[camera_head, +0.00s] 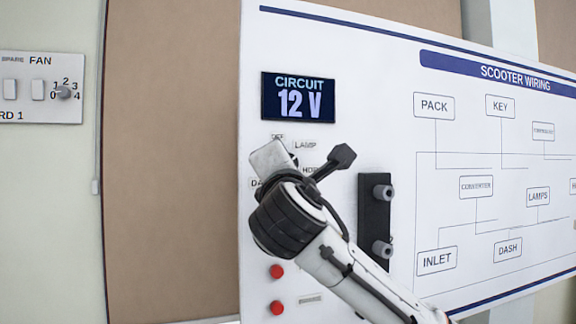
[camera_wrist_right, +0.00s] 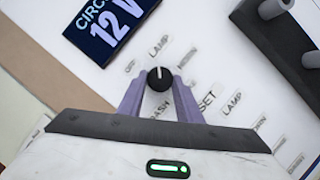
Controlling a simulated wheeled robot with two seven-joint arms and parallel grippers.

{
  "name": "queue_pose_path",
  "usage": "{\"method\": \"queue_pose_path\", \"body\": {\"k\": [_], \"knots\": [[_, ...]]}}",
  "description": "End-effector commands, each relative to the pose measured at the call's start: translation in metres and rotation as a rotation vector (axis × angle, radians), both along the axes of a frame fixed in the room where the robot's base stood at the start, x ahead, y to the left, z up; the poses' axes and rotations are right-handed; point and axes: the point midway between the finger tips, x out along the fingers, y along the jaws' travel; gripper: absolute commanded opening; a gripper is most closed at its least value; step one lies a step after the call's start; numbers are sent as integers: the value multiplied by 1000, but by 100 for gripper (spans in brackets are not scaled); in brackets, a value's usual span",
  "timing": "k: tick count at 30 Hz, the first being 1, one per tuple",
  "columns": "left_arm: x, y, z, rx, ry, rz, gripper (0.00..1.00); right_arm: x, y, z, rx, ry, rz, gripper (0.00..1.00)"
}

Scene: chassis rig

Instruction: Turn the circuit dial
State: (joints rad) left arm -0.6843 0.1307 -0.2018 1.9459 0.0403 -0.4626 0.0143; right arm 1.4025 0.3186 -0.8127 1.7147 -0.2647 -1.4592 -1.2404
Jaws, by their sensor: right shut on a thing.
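The circuit dial (camera_wrist_right: 160,78) is a round black knob with a white pointer line, on the white wiring board. In the right wrist view it sits between the two purple fingers of my right gripper (camera_wrist_right: 159,88), which is shut on it. The pointer aims nearly straight up in that view. Labels LAMP, DASH and others ring the dial. The circuit display (camera_head: 298,98) reads 12 V. In the head view my right gripper (camera_head: 268,162) covers the dial and hides it. My left gripper is not in view.
Two grey knobs on a black plate (camera_head: 374,220) stick out right of my right wrist. Red buttons (camera_head: 277,271) sit low on the board. A fan switch panel (camera_head: 40,88) is on the wall at left. The SCOOTER WIRING diagram (camera_head: 500,180) fills the board's right side.

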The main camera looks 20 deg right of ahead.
Motion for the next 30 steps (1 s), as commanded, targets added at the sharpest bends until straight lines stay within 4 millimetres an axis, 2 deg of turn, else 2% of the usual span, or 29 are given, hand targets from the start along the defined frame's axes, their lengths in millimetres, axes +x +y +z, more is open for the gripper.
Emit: {"method": "queue_pose_path", "body": {"k": [18,19,21,30], "knots": [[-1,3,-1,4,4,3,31,0,0,-1,45,3,0,9],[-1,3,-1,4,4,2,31,0,0,-1,45,3,0,37],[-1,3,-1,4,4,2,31,0,0,0,44,3,0,48],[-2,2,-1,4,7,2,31,0,1,0,43,1,0,50]]}}
